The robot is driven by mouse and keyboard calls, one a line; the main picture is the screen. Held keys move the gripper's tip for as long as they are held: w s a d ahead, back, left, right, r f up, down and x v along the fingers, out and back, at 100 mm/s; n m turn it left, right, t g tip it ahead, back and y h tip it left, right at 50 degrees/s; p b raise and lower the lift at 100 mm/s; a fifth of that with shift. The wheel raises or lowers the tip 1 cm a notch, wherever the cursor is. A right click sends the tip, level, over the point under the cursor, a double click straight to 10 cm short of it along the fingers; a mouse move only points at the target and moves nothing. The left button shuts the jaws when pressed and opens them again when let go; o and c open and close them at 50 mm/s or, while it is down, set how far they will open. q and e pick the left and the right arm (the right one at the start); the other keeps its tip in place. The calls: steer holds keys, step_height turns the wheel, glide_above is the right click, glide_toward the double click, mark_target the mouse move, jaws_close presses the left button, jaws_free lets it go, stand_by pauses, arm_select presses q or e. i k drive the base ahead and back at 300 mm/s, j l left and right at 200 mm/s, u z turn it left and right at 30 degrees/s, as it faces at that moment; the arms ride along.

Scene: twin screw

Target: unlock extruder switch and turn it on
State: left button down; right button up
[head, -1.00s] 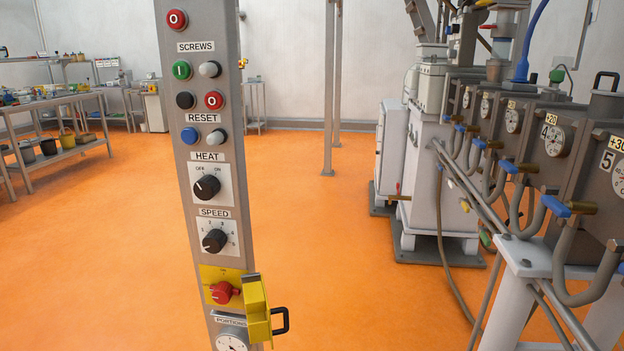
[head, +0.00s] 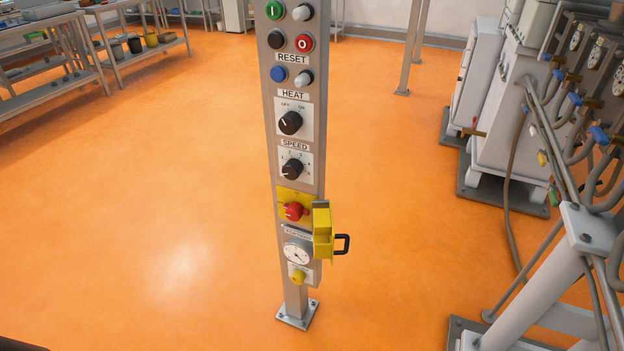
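The control column (head: 290,185) stands upright in the middle of the head view. On it, low down, is a red rotary switch (head: 294,211) on a yellow plate (head: 283,195). A yellow cover (head: 322,232) stands out to the right of the switch, swung open. A black padlock-like loop (head: 343,244) hangs at the cover's right side; I cannot tell if it is locked. The red switch is uncovered from this side. Neither of my grippers shows in the head view.
Above the switch are the speed knob (head: 292,169), heat knob (head: 290,123) and several push buttons. A dial (head: 297,252) and yellow knob (head: 298,276) sit below. The extruder machine (head: 540,120) stands right, shelves (head: 135,45) back left. Orange floor around the column is clear.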

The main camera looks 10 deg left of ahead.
mark_target(294, 211)
steer(key=j+u, duration=0.15)
steer(key=u, duration=0.3)
steer(key=j+u, duration=0.2)
steer(key=u, duration=0.25)
steer(key=i+j+u, duration=0.1)
steer(key=u, duration=0.35)
